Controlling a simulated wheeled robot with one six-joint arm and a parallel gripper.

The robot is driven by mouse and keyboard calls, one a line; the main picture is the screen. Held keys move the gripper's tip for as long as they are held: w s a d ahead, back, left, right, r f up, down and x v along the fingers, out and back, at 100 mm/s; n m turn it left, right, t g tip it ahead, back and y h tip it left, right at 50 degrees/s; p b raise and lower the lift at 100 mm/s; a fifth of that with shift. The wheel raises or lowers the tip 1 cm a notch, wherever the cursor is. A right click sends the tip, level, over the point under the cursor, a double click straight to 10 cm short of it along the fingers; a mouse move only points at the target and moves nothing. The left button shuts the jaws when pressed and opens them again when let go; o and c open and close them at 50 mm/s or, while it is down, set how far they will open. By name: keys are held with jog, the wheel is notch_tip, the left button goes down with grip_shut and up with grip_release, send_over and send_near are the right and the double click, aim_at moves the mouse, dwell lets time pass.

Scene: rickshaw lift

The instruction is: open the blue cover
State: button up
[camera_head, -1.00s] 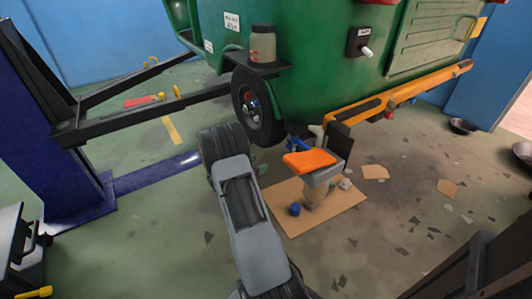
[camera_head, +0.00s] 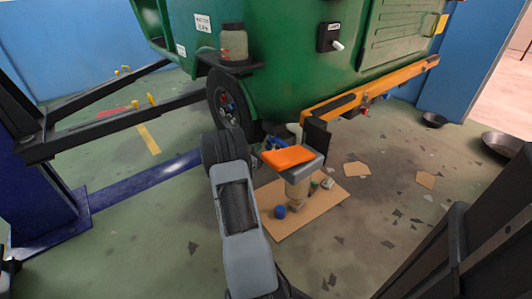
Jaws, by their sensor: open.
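A small round blue piece (camera_head: 280,212) lies on a cardboard sheet (camera_head: 318,212) on the floor, beside a beige cylinder (camera_head: 297,192). Another small blue part (camera_head: 277,143) shows behind the left end of an orange-topped grey piece (camera_head: 288,157). I cannot tell whether either blue thing is the blue cover. My grey and black arm rises from the bottom, left of the cardboard. Its bend is by the vehicle's wheel, and I cannot make out my gripper's fingers beyond it.
A green vehicle (camera_head: 280,70) with an orange bar (camera_head: 370,90) and black wheel (camera_head: 228,112) stands above. A dark blue lift post (camera_head: 45,195) with black arms is at left.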

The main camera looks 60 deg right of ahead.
jog(key=shift+x, duration=1)
